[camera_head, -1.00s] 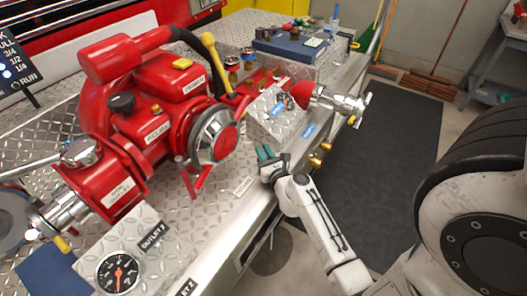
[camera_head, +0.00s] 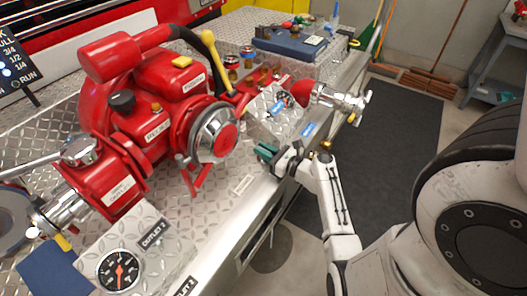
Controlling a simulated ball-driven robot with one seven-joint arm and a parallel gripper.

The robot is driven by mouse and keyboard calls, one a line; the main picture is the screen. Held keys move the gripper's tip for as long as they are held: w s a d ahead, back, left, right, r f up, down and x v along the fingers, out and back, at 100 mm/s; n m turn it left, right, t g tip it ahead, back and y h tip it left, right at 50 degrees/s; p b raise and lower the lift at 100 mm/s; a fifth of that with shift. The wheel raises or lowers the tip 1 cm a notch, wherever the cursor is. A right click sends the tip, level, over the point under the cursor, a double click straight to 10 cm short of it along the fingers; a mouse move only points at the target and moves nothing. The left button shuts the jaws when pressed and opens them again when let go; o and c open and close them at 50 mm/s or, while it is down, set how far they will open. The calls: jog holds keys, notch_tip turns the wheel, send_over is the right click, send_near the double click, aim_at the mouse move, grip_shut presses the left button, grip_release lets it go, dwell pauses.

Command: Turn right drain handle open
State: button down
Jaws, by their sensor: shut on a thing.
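My gripper (camera_head: 267,153) has dark green fingertips and is at the front edge of the diamond-plate bumper, pointing left. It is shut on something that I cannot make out. Brass drain fittings show right beside my wrist: one round brass end (camera_head: 325,145) is clear, and another is mostly covered by my arm. The fingertips are to the left of these brass parts. No drain handle shows clearly, so I cannot tell how it is turned.
The red pump (camera_head: 165,110) stands left of my gripper. A chrome valve with a red body (camera_head: 303,93) is behind it, beside a blue label (camera_head: 307,130). A gauge box (camera_head: 119,271) is at the lower left. The dark floor mat (camera_head: 390,130) on the right is clear.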

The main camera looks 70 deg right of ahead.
jog(key=shift+n+y, duration=0.3)
jog(key=shift+y, duration=0.2)
jog(key=shift+w, duration=0.1)
jog(key=c, duration=1.2)
grip_release()
jog(key=shift+o, duration=0.2)
jog(key=b+v, duration=0.1)
jog(key=v, duration=0.9)
jog(key=shift+s, duration=0.45)
jog(key=shift+f, duration=0.1)
